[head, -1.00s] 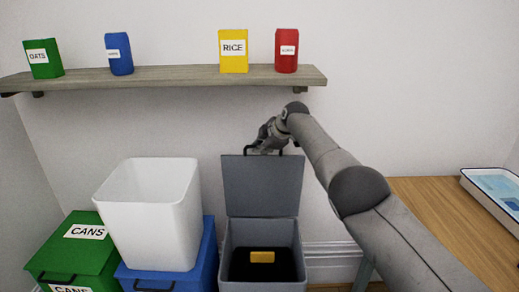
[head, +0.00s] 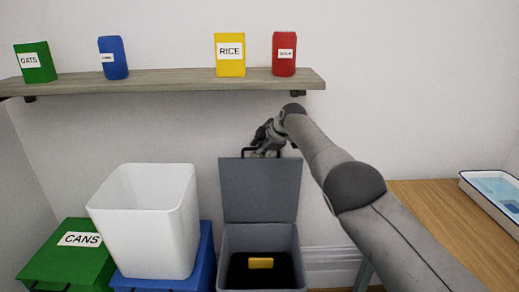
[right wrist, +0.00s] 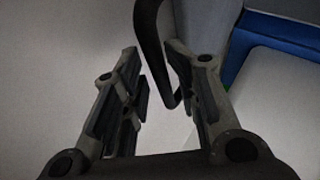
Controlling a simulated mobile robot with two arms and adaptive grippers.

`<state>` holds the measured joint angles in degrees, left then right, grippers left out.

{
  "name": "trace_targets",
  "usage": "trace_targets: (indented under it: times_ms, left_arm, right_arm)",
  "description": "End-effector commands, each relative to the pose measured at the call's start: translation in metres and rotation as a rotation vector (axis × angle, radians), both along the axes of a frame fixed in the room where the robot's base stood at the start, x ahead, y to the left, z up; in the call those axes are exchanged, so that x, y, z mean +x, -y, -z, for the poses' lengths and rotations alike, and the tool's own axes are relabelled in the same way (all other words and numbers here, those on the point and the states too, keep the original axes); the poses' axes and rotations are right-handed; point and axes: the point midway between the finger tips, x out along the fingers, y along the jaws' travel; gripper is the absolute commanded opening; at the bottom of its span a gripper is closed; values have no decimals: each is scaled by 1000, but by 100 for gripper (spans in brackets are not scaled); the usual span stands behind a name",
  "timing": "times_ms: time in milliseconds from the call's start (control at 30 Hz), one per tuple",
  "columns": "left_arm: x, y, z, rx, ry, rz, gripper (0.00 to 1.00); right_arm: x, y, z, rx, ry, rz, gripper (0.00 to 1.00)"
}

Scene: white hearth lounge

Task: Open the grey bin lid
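The grey bin (head: 262,236) stands on the floor below the shelf. Its lid (head: 260,190) is open and stands upright at the back. The lid's black handle (head: 246,153) is on its top edge and also shows in the right wrist view (right wrist: 150,40). My right gripper (head: 264,146) is at this handle. In the right wrist view its two fingers (right wrist: 158,85) are apart, with the handle bar between them, nearer the right finger. A yellow item (head: 261,263) shows inside the dark bin. My left gripper is out of view.
A white open bin (head: 150,235) stands on a blue bin (head: 205,250), beside a green CANS bin (head: 60,262), left of the grey bin. A shelf (head: 170,82) with several packages is above. A wooden table (head: 430,215) with a tray (head: 485,195) is at right.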

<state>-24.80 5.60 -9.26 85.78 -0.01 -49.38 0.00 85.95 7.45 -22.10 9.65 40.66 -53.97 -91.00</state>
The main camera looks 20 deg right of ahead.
Motion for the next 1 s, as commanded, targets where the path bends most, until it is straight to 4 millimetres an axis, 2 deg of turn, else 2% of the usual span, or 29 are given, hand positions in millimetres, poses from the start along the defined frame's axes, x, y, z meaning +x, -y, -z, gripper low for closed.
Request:
trace_targets:
  times_ms: [33,367,667,1000]
  left_arm:
    - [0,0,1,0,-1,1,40]
    - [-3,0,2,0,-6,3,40]
    - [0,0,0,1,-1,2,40]
    - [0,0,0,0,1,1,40]
  right_arm:
    - [-1,1,5,-1,-9,2,32]
    - [-1,2,4,-2,-7,2,32]
    - [-3,5,-6,3,0,3,32]
    - [-14,7,-16,1,0,1,32]
